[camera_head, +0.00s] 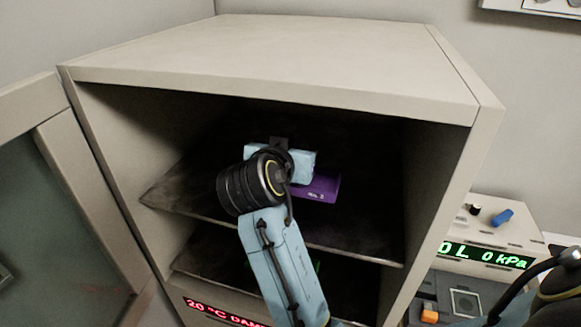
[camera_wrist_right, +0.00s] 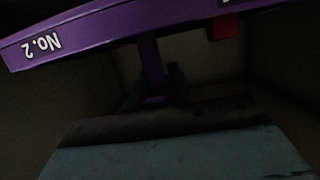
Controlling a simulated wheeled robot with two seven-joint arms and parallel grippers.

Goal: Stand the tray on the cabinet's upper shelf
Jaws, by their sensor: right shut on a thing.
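The cabinet (camera_head: 283,93) stands open in front of me, with an upper shelf (camera_head: 190,195) and a lower shelf (camera_head: 215,262) inside. My right arm reaches into the upper compartment. My right gripper (camera_head: 297,166) is shut on the purple tray (camera_head: 318,188), which shows partly behind it over the upper shelf. In the right wrist view the tray (camera_wrist_right: 95,35) bears the label "No.2", and the gripper (camera_wrist_right: 153,98) holds its narrow purple stem. I cannot tell whether the tray touches the shelf. My left gripper is not in view.
The glass cabinet door (camera_head: 75,215) stands open at the left. A device with a green display (camera_head: 487,255) stands right of the cabinet. A red piece (camera_wrist_right: 224,27) shows by the tray in the dark wrist view. The upper shelf's left part looks clear.

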